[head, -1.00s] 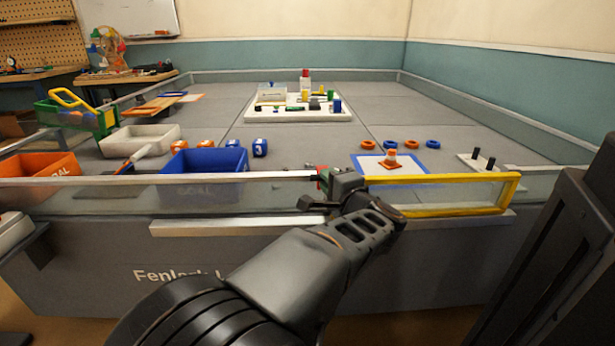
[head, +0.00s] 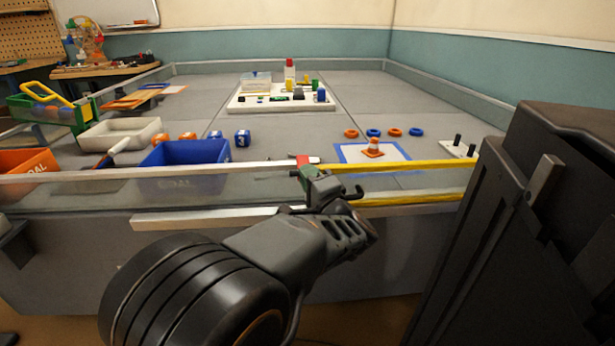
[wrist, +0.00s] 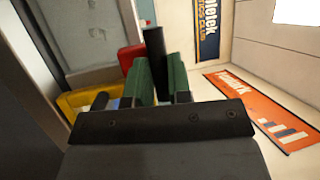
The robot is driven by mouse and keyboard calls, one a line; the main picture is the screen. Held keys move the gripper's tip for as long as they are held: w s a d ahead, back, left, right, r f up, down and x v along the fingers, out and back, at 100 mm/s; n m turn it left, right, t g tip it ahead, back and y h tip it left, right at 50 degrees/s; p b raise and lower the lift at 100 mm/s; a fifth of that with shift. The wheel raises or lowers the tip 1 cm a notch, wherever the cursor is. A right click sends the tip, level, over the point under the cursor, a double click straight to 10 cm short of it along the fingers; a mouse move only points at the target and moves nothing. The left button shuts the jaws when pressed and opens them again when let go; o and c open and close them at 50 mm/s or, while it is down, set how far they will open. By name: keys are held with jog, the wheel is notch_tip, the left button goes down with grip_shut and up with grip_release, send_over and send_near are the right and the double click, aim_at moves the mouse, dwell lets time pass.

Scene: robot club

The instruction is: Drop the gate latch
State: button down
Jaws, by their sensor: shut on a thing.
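The gate (head: 400,166) has a yellow frame with a clear panel in the front wall of the field, and its right end is hidden. A red latch part (head: 304,160) sits by the gate's left end, beside the wall's white top rail. In the wrist view, the red part (wrist: 130,55) and the yellow frame (wrist: 84,98) lie left of my fingers. My gripper (head: 308,174) is at that end of the gate. Its green finger pads, clear in the wrist view, are shut on a black upright bar (wrist: 154,52), seemingly the latch handle. The latch's engagement cannot be told.
Behind the wall stand a blue bin (head: 190,153), a white tray (head: 120,133) and an orange bin (head: 28,163). An orange cone (head: 373,147) stands on a blue-edged mat behind the gate. A white board with blocks (head: 282,103) lies farther back.

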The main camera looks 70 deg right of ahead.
jog(key=c, duration=1.1)
grip_release()
jog(key=shift+o, duration=0.2)
jog(key=p+v, duration=0.2)
jog(key=v, duration=1)
